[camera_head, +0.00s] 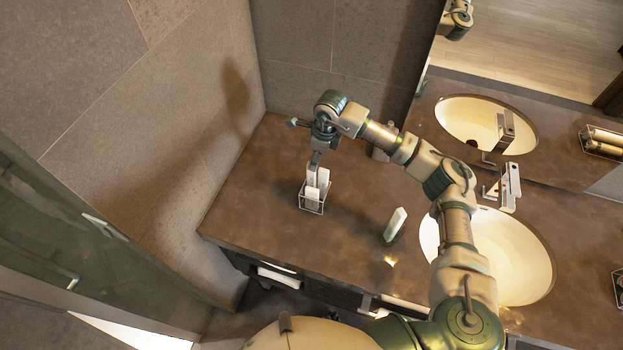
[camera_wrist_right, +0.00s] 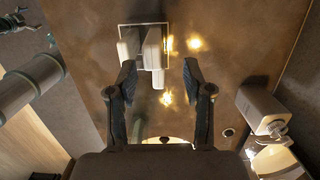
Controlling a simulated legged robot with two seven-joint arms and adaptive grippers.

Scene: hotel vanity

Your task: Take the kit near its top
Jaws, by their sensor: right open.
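Slim white boxes, which look like the kits (camera_head: 312,185), stand upright in a small clear-sided holder (camera_head: 311,209) on the brown counter. My right gripper (camera_head: 316,158) is just above the holder, pointing down at the boxes' tops. In the right wrist view it is open (camera_wrist_right: 159,66), and the white boxes (camera_wrist_right: 152,48) show ahead of and partly between its fingertips. No grip on a box is visible. The gripper hides part of the box tops in the head view. My left gripper is not in view.
Another white box (camera_head: 395,225) is on the counter between the holder and the round sink (camera_head: 520,262). A chrome faucet (camera_head: 510,188) stands behind the sink, below the mirror (camera_head: 545,60). A tiled wall (camera_head: 190,110) borders the left side. The counter around the holder is mostly clear.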

